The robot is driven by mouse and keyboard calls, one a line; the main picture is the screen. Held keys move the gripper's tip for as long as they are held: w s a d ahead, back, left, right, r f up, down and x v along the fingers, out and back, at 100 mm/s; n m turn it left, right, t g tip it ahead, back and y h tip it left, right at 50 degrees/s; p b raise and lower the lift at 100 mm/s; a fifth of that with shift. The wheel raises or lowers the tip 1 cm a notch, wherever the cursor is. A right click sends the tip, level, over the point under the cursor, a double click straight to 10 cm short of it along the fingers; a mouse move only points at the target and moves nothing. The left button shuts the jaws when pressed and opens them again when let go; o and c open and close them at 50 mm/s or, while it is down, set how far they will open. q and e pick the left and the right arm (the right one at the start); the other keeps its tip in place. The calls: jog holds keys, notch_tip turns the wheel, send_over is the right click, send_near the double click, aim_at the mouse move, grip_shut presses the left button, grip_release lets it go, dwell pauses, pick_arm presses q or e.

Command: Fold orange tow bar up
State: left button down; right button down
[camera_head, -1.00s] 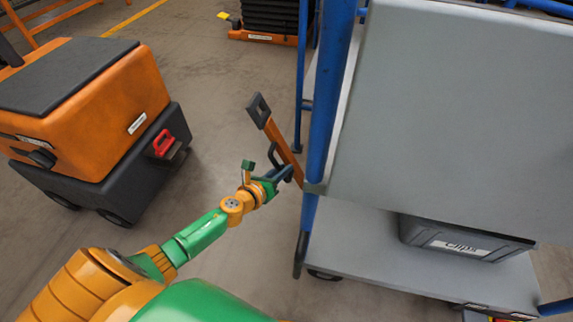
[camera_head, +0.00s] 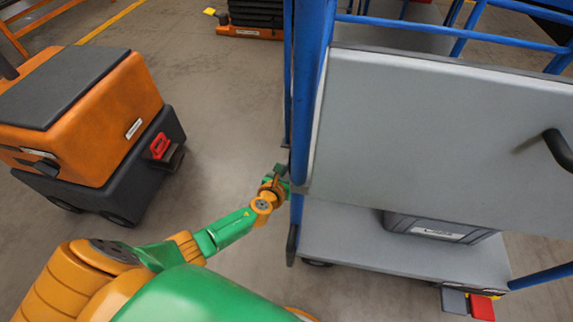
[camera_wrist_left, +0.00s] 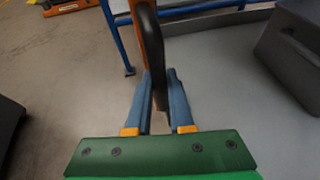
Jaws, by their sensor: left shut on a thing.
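The orange tow bar (camera_wrist_left: 137,22) rises upright in the left wrist view, with a curved black grab handle (camera_wrist_left: 152,55) along it. My left gripper (camera_wrist_left: 161,80) is shut on this black handle, which runs between its two blue-grey fingers. In the head view my left gripper (camera_head: 281,174) is at the near left side of the trolley's blue post (camera_head: 306,110). The tow bar is hidden there behind the post and the gripper. My right gripper is not in view.
The trolley has a grey upper panel (camera_head: 430,135) and a lower deck (camera_head: 345,235) holding a dark bin (camera_head: 436,228). An orange and black tugger (camera_head: 95,125) stands at the left, with a red hitch (camera_head: 160,145). The floor between them is clear.

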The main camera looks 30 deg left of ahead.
pick_arm(q)
jog(key=shift+d, duration=0.2)
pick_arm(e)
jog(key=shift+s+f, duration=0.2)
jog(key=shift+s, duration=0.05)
pick_arm(q)
jog(key=c, duration=0.8)
grip_release()
jog(key=shift+s+r, duration=0.1)
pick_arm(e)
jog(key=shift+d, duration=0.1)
pick_arm(q)
jog(key=shift+s+r+p, duration=0.15)
jog(key=shift+s+p, duration=0.1)
jog(key=shift+p, duration=0.05)
jog(key=p+v, duration=0.3)
jog(key=v, duration=0.3)
jog(key=shift+s, duration=0.3)
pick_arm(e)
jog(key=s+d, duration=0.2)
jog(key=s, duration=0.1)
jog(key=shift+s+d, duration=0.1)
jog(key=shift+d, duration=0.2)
